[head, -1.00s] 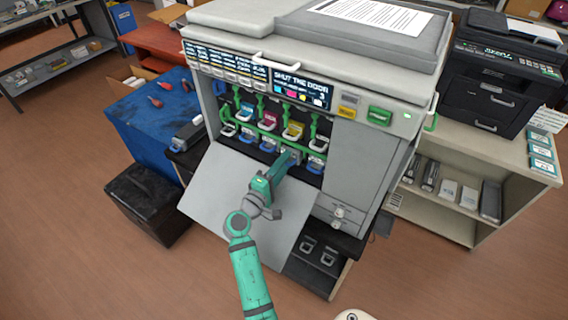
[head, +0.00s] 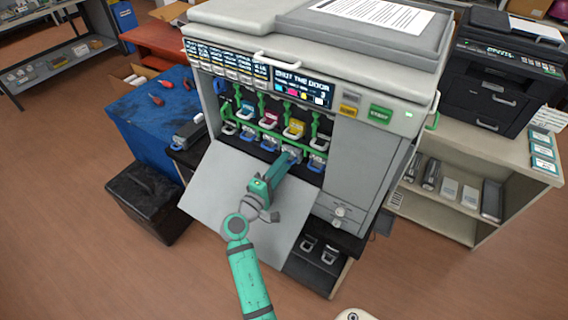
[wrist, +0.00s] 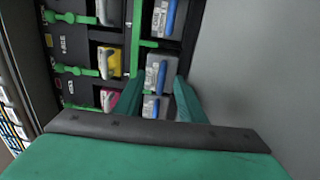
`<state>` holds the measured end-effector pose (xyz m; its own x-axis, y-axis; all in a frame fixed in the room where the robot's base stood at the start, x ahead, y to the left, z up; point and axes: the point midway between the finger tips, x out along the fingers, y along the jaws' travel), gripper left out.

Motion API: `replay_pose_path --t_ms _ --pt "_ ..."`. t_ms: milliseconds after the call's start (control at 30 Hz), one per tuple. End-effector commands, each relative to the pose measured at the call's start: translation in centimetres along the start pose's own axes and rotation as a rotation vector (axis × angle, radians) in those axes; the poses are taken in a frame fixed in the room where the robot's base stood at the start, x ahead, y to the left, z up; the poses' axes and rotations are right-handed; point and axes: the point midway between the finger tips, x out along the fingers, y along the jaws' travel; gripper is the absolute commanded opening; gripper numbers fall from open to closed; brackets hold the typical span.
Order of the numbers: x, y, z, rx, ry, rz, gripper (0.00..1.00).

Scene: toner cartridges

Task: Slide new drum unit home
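The new drum unit (wrist: 157,72), a grey-white block with a blue handle, is in the lower row of the open printer (head: 345,130), below the yellow toner cartridge (head: 295,128). My gripper (wrist: 158,82) reaches in from the front, with one finger at each side of the unit's front end, and appears closed on it. In the head view my gripper (head: 292,158) partly covers the unit. How deep the unit sits is hard to tell. Other drum units with blue handles sit on both sides of it. The printer screen (head: 302,88) reads "SHUT THE DOOR".
The grey front door (head: 225,195) hangs open below my arm. Green levers (head: 313,128) stand by the cartridge slots. A blue-covered table (head: 150,115) and a black bin (head: 145,200) stand left; a shelf (head: 470,155) with a black printer stands right.

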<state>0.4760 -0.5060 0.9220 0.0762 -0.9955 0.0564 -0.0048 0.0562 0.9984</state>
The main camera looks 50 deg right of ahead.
Motion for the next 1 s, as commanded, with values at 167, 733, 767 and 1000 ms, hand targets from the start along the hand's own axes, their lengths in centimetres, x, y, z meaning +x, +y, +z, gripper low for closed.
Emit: replay_pose_path --t_ms 167,733,767,1000 --pt "-1.0 -0.7 -0.1 -0.006 0.003 -0.010 0.47" --pt "-3.5 -0.6 -0.2 -0.006 0.006 -0.009 0.47" --pt "-3.7 -0.6 -0.2 -0.006 0.006 -0.009 0.47" --pt "-4.6 -0.5 -0.2 -0.005 0.005 -0.007 0.47"
